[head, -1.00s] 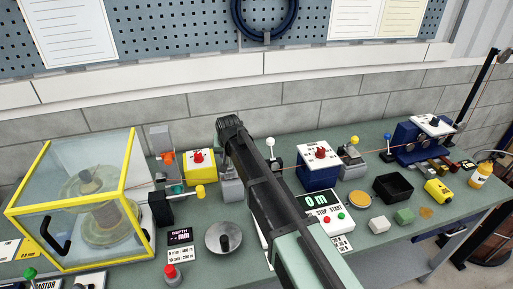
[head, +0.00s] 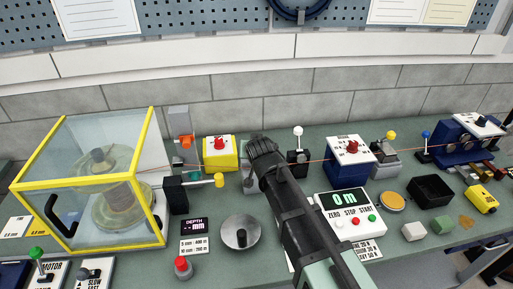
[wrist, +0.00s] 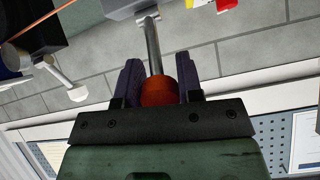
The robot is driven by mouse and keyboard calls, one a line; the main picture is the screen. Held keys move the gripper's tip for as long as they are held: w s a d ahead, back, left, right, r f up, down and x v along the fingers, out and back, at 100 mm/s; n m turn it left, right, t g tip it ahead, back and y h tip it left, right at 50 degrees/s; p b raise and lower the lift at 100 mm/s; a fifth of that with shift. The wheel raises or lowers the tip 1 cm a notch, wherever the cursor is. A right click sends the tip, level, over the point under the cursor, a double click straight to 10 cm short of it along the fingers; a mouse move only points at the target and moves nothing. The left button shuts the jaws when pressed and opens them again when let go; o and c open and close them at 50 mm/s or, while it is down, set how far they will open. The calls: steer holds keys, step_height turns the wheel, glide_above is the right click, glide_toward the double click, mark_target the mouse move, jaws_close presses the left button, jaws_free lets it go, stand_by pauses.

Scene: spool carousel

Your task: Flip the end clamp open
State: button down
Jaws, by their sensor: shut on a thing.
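My gripper (head: 260,143) is over a small grey clamp block (head: 247,182) between the yellow box and the white-knobbed lever in the head view. In the wrist view my gripper (wrist: 158,72) has its two dark fingers on either side of a red-orange ball knob (wrist: 159,92) and is shut on it. The knob sits on a metal rod (wrist: 152,45) that runs to a grey block (wrist: 135,8) at the top edge. In the head view the arm hides the knob, the rod and most of the block.
A yellow box with a red knob (head: 219,147) stands just left. The white-knobbed lever (head: 298,150) and a blue box (head: 349,163) stand to the right, with a thin copper wire (head: 318,160) between them. A yellow-framed clear guard (head: 152,165) covers a spool. The rotary dial (head: 240,233) is in front.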

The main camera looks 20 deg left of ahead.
steer(key=shift+d, duration=0.1)
steer(key=c, duration=0.8)
jaws_free()
steer(key=p+v, duration=0.6)
steer(key=v, duration=0.4)
steer(key=shift+s+d+r, duration=0.15)
steer(key=shift+s+r, duration=0.05)
steer(key=shift+s, duration=0.15)
